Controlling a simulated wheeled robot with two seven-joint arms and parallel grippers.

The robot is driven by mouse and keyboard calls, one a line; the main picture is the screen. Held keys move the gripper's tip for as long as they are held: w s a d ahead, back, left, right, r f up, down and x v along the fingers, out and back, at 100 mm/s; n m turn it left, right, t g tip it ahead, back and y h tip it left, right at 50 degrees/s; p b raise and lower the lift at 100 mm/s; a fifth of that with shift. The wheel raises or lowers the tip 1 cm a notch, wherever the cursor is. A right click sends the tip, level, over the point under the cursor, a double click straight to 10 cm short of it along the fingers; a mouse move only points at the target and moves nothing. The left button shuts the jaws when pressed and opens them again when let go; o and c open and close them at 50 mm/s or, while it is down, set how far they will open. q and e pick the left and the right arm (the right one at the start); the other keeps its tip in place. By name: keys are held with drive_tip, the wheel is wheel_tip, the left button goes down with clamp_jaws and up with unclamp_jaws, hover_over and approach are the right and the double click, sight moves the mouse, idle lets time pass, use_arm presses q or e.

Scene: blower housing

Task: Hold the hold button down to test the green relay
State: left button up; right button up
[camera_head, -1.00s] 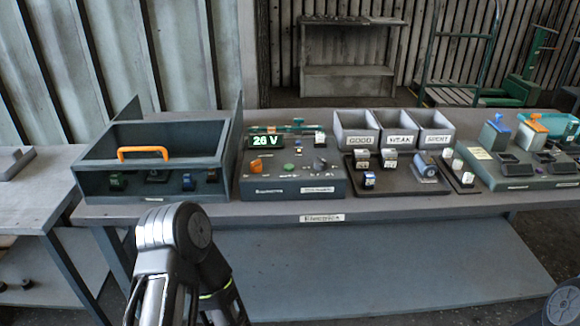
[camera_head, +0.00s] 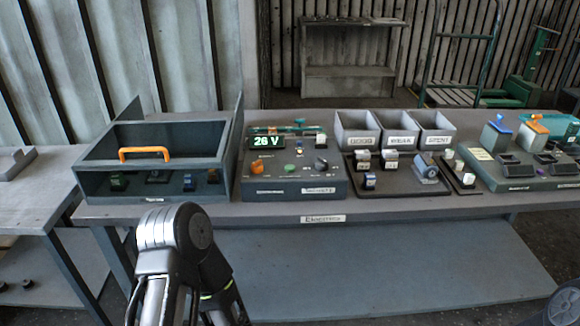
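The test box (camera_head: 296,190) stands on the bench with a lit display (camera_head: 269,142) reading 26 V. Its face carries an orange knob (camera_head: 257,167), a small green button (camera_head: 290,168) and a dark knob (camera_head: 321,164). I cannot read which control is the hold button. A small dark green block (camera_head: 118,182), perhaps a relay, sits in the open front of the grey housing at the left. Whether a relay is seated in the test box is too small to tell. My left arm rises at the lower left, in front of the bench; neither gripper shows.
The grey housing (camera_head: 90,184) has an orange handle (camera_head: 144,152). Three labelled grey bins (camera_head: 357,122) stand behind a dark tray (camera_head: 397,183) with several small parts. A green-grey station (camera_head: 520,180) stands at the right. The bench's front edge is clear.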

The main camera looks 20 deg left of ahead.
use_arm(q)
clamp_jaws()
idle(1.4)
